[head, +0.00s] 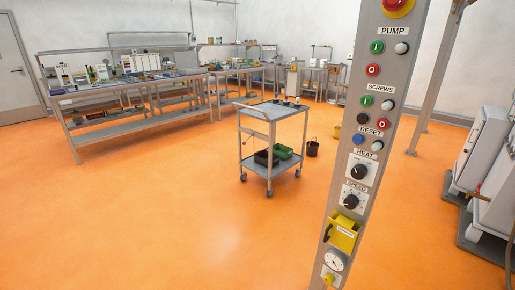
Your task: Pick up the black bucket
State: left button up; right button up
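A small black bucket (312,149) stands on the orange floor in the middle of the head view, just right of a grey two-shelf cart. It looks upright, with a handle at its top, and is far from me. Neither of my grippers shows in this view.
The wheeled cart (273,140) holds green and dark bins on its lower shelf. A control post (365,130) with buttons and dials stands close in front, right of centre. Workbenches (130,105) line the back left. Machines (490,170) stand at right. The floor at front left is clear.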

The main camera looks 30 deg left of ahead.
aim_at(312, 147)
jog(key=u, duration=0.35)
jog(key=i+j+u, duration=0.35)
jog(key=i+u, duration=0.7)
jog(key=i, duration=0.2)
jog(key=i+z, duration=0.1)
jog(key=i, duration=0.35)
jog(key=i+j+z, duration=0.15)
jog(key=i, duration=0.25)
jog(key=i+j+z, duration=0.1)
jog(key=i, duration=0.35)
jog(key=i+l+z, duration=0.25)
jog(key=z, duration=0.25)
jog(key=i+l+z, duration=0.1)
jog(key=i+z, duration=0.85)
jog(key=i+j+z, duration=0.15)
jog(key=i+z, duration=0.15)
jog(key=z, duration=0.2)
jog(key=i, duration=0.55)
jog(key=i+l+u, duration=0.15)
jog(key=i, duration=0.35)
jog(key=i+l, duration=0.1)
jog(key=i, duration=0.45)
jog(key=i+l+u, duration=0.15)
jog(key=i, duration=0.4)
jog(key=i+l, duration=0.15)
jog(key=i, duration=0.35)
jog(key=u, duration=0.05)
